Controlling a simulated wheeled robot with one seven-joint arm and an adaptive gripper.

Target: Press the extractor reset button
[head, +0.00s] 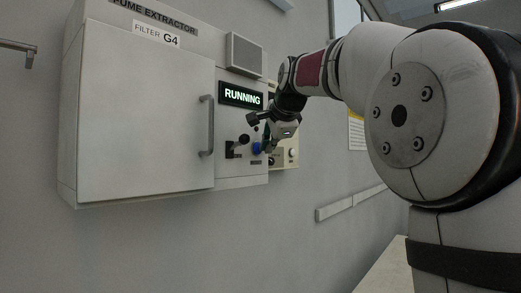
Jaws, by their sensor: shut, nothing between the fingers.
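The fume extractor (142,110) is a grey wall cabinet marked "FUME EXTRACTOR" and "FILTER G4". My gripper (266,148) is shut and empty, at the right edge of the panel by the blue button. Its fingers are small and dark here, and I cannot tell whether they touch the button. My wrist hides part of the panel to the right.
A dark knob or lever (241,141) sits left of the blue button. The cabinet door is closed, with a vertical handle (206,125). A vent box (244,54) is above the display. A beige box with knobs (289,155) is just right. A pale surface (383,270) is lower right.

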